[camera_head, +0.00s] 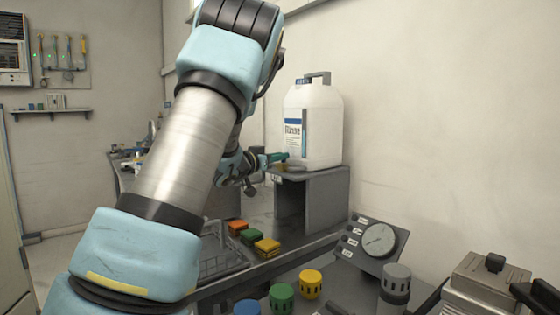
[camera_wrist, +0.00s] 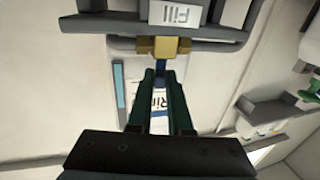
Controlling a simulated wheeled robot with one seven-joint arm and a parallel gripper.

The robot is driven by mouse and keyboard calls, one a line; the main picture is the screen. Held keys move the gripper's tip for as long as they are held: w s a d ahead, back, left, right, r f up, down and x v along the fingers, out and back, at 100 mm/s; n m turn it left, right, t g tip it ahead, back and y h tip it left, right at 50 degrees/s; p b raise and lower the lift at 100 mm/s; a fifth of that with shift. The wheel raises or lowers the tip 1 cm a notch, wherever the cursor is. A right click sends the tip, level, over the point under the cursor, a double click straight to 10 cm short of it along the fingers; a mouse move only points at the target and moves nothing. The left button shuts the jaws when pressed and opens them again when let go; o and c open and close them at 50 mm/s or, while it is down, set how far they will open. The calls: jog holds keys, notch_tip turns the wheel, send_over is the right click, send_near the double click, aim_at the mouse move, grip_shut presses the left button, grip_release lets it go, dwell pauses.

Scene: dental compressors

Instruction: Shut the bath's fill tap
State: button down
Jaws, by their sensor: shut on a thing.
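In the wrist view, a brass tap body (camera_wrist: 164,46) sits under a grey edge with a white "Fill" label (camera_wrist: 170,14). A blue tap lever (camera_wrist: 160,70) runs from the brass towards my gripper (camera_wrist: 160,76). My gripper's two dark green fingers are closed on the lever's end. In the head view, my gripper (camera_head: 278,157) is at the front of the grey stand, just below the white jug (camera_head: 318,125). The tap is too small and covered to make out there. My arm hides much of the bath area.
The jug stands on a grey stand (camera_head: 325,185). A wire basket (camera_head: 222,262) and orange, green and yellow blocks (camera_head: 266,245) lie below. Coloured caps (camera_head: 282,296), a dial gauge (camera_head: 379,240) and a metal box (camera_head: 487,278) crowd the front right.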

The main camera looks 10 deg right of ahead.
jog(key=shift+w+a+m+g+h+p, duration=0.1)
jog(key=shift+w+m+g+h+p, duration=0.05)
jog(key=shift+m+g+h, duration=0.65)
jog(key=shift+w+m+g+h+p, duration=0.15)
jog(key=shift+m+g+h, duration=0.35)
jog(key=shift+g, duration=0.6)
jog(key=shift+m, duration=0.3)
jog(key=c, duration=0.8)
grip_release()
jog(key=shift+c, duration=0.2)
jog(key=b+v, duration=0.1)
jog(key=v, duration=0.9)
jog(key=shift+a+b, duration=0.35)
jog(key=shift+a, duration=0.05)
jog(key=shift+s, duration=0.1)
